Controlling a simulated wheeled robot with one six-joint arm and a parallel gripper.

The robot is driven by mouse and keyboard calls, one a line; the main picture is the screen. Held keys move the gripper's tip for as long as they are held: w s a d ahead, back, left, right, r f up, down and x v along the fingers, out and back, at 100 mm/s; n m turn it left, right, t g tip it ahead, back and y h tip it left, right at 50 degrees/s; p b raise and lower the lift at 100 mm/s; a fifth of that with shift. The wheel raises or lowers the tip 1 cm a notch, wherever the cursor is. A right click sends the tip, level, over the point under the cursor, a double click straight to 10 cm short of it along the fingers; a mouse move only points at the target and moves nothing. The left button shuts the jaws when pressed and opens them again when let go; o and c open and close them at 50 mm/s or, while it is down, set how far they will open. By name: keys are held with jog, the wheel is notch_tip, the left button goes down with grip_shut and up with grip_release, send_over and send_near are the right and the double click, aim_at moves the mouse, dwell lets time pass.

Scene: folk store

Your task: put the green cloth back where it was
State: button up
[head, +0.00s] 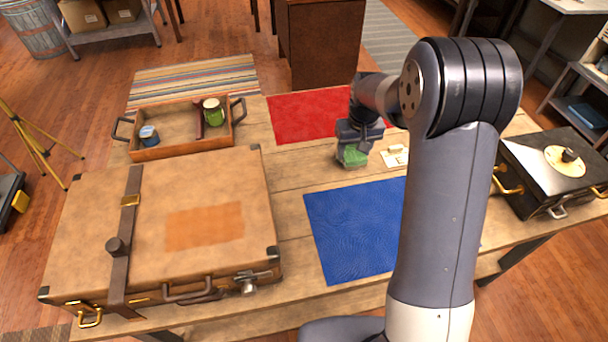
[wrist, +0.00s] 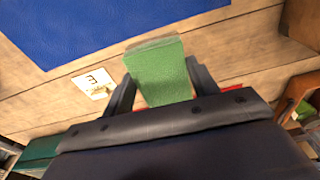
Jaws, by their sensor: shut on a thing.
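The green cloth (head: 354,156) is a small folded block. My gripper (head: 352,150) is shut on it over the wooden table (head: 300,220), between the red mat (head: 310,116) and the blue mat (head: 352,232). In the wrist view the cloth (wrist: 160,72) sits between the two dark fingers (wrist: 160,92). I cannot tell whether the cloth touches the table. The blue mat also shows at the top of the wrist view (wrist: 100,22).
A big brown suitcase (head: 100,235) fills the front left. A dark case (head: 550,165) lies at the right. A small card (head: 395,157) lies beside the gripper. The blue mat is bare where visible.

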jog(key=w+a+f+n+b, duration=0.1)
jog(key=w+a+n+b, duration=0.15)
jog(key=a, duration=0.35)
jog(key=w+a+f+n+b, duration=0.1)
jog(key=w+a+n+b, duration=0.15)
jog(key=a, duration=0.35)
jog(key=f, duration=0.9)
jog(key=shift+d+f, duration=0.1)
jog(key=shift+d, duration=0.15)
jog(key=shift+f, duration=0.25)
jog(key=o, duration=0.9)
jog(key=shift+r, duration=0.1)
jog(key=r, duration=0.8)
jog(key=s+d+r, duration=0.1)
jog(key=r, duration=0.3)
jog(key=shift+s+r, duration=0.1)
